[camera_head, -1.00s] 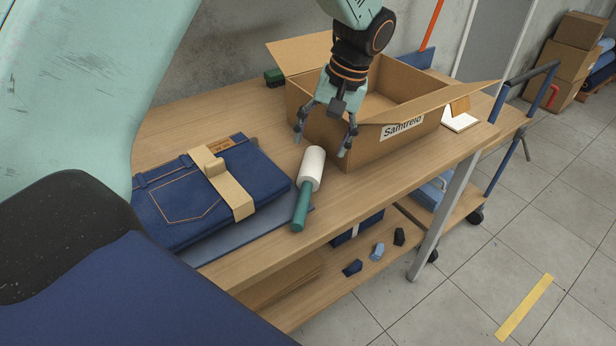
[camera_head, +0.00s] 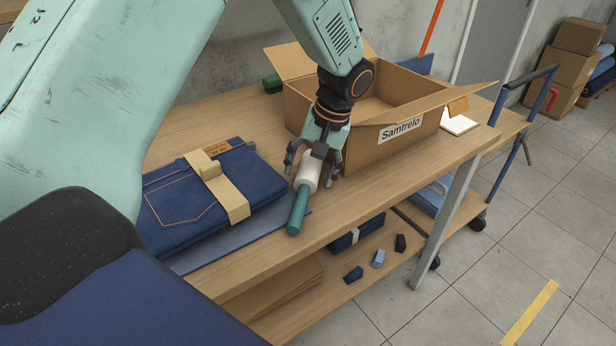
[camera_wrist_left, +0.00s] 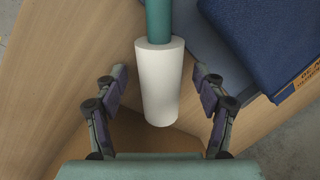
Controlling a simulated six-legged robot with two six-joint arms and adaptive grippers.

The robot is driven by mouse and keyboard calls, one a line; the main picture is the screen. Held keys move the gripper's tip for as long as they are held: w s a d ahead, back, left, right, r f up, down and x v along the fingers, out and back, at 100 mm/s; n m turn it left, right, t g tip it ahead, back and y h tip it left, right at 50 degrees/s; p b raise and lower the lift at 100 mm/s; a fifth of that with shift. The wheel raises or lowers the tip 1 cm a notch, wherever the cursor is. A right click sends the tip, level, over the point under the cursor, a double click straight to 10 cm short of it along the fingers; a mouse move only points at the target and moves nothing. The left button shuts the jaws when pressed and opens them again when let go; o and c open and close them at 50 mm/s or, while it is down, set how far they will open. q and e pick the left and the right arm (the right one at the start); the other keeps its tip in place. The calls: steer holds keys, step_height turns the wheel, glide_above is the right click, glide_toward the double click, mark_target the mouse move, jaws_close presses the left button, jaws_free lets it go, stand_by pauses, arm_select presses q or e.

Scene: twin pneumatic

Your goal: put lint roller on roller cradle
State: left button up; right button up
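The lint roller has a white head (camera_head: 308,168) and a teal handle (camera_head: 297,211). It lies on the wooden table between the jeans and the carton, handle toward the table's front edge. My left gripper (camera_head: 309,178) is low over the white head, its fingers spread on either side. In the left wrist view the white head (camera_wrist_left: 160,82) lies between the open fingers (camera_wrist_left: 159,78), with a gap on both sides. A white piece with a tan upright part (camera_head: 458,121) stands right of the carton; I cannot tell whether it is the roller cradle. My right gripper is not in view.
The open cardboard carton (camera_head: 385,155) stands close behind the gripper. Folded jeans (camera_head: 185,215) with a tan band lie left of the roller on a blue cloth (camera_head: 225,245). The table front (camera_head: 370,190) right of the roller is clear. A blue-handled cart (camera_head: 500,150) stands at right.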

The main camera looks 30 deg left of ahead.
arm_select(q)
steer(key=shift+s, duration=0.1)
steer(key=shift+c, duration=0.7)
steer(key=shift+s+r, duration=0.1)
steer(key=shift+r, duration=0.05)
steer(key=c, duration=0.3)
steer(key=shift+d, duration=0.15)
steer(key=c, duration=0.3)
jaws_close()
